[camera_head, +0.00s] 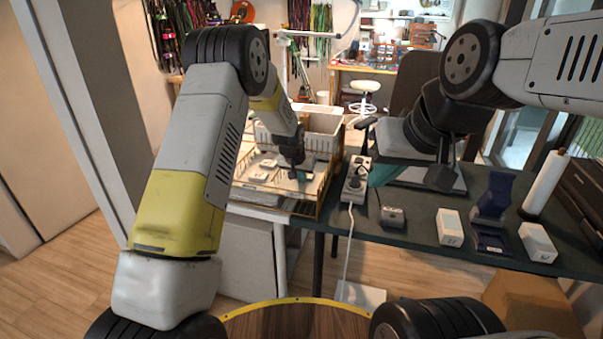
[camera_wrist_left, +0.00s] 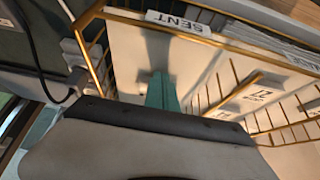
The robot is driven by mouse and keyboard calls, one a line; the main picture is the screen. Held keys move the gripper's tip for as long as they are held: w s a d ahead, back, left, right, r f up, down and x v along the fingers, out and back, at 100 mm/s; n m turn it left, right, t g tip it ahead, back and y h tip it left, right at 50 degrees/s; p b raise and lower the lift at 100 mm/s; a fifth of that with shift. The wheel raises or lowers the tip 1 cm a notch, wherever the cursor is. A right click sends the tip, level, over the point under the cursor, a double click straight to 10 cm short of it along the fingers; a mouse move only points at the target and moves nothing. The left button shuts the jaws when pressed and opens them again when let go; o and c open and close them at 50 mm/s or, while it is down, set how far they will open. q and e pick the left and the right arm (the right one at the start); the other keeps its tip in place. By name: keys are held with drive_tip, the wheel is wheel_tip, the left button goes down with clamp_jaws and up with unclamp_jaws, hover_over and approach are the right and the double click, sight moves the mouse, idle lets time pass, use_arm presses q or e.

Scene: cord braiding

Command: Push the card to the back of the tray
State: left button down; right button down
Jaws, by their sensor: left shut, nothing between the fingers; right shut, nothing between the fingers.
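The tray is a gold wire tray (camera_head: 305,208) on the white surface at centre left; its rail (camera_wrist_left: 205,38) carries a "SENT" label in the left wrist view. Small white cards lie in it: one marked 27 (camera_wrist_left: 243,96) and another (camera_wrist_left: 308,106) farther right. I cannot tell which one the task means. My left gripper (camera_head: 300,175) is shut and empty, its teal fingertips (camera_wrist_left: 161,92) pointing down inside the tray, left of the marked cards in the wrist view. My right gripper (camera_head: 380,175) is shut and empty above the dark table, right of the tray.
A white basket (camera_head: 322,130) stands behind the tray. A power strip (camera_head: 355,180) with a cable lies right of it. White boxes (camera_head: 449,227), a blue stand (camera_head: 494,195) and a white candle-like cylinder (camera_head: 545,185) stand on the dark table at right.

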use_arm(q)
drive_tip(key=shift+w+d, duration=0.5)
drive_tip(key=shift+w, duration=1.1)
drive_tip(key=shift+w+d, duration=0.55)
drive_tip(key=shift+w, duration=1.05)
drive_tip(key=shift+w+d, duration=0.5)
drive_tip(key=shift+w, duration=1.1)
drive_tip(key=shift+r, duration=0.15)
drive_tip(key=shift+v, duration=2.8)
drive_tip(key=shift+s+a, duration=0.1)
drive_tip(key=shift+s, duration=0.05)
